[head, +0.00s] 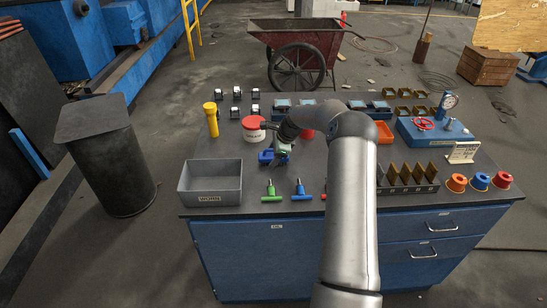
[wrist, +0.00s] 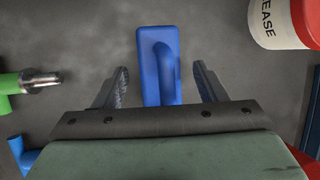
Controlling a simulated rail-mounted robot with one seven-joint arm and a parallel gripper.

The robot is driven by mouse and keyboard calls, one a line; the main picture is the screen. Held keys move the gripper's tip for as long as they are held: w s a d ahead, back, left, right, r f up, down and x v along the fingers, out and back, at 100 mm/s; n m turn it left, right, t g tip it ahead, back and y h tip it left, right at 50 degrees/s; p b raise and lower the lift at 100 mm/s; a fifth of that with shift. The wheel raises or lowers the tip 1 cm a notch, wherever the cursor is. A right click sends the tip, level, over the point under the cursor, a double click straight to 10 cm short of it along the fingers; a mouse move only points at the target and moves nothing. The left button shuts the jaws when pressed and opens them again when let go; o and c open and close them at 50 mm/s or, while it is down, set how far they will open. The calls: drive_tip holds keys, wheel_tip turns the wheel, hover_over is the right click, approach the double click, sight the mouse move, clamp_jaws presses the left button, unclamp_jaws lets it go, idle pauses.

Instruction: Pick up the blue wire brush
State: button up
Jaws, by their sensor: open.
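The blue wire brush (head: 265,157) lies on the dark workbench top, just left of my gripper (head: 281,154) in the head view. In the wrist view the brush (wrist: 160,52) shows as a blue block with a raised handle. My gripper (wrist: 161,72) is open, with one finger on each side of the brush in that view and a gap at both sides. The near end of the brush is hidden behind the gripper body. I cannot tell how high the fingertips are above the bench.
A white grease tub (head: 254,130) with a red lid stands close behind the brush. A grey bin (head: 210,183) is to the left. Green (head: 271,192) and blue (head: 300,190) T-handled tools lie in front. A yellow flashlight (head: 211,120) stands at the back left.

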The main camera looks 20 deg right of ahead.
sight(272, 150)
drive_tip(key=c, duration=1.2)
drive_tip(key=shift+o, duration=0.2)
drive_tip(key=shift+r, duration=0.1)
drive_tip(key=shift+r, duration=0.15)
drive_tip(key=r, duration=0.1)
drive_tip(key=r+b, duration=0.1)
drive_tip(key=r, duration=0.1)
drive_tip(key=shift+s+r, duration=0.1)
drive_tip(key=shift+s, duration=0.2)
drive_tip(key=s+r, duration=0.1)
drive_tip(key=r, duration=0.1)
drive_tip(key=s+r+b, duration=0.1)
drive_tip(key=s, duration=0.1)
drive_tip(key=s+r+b, duration=0.1)
drive_tip(key=s+r, duration=0.1)
drive_tip(key=shift+a+r, duration=0.25)
drive_tip(key=shift+r, duration=0.1)
drive_tip(key=shift+c, duration=1.2)
drive_tip(key=s+a+r+b, duration=0.1)
drive_tip(key=s+r+b, duration=0.1)
drive_tip(key=s, duration=0.6)
drive_tip(key=shift+s+r, duration=0.2)
drive_tip(key=shift+r, duration=0.6)
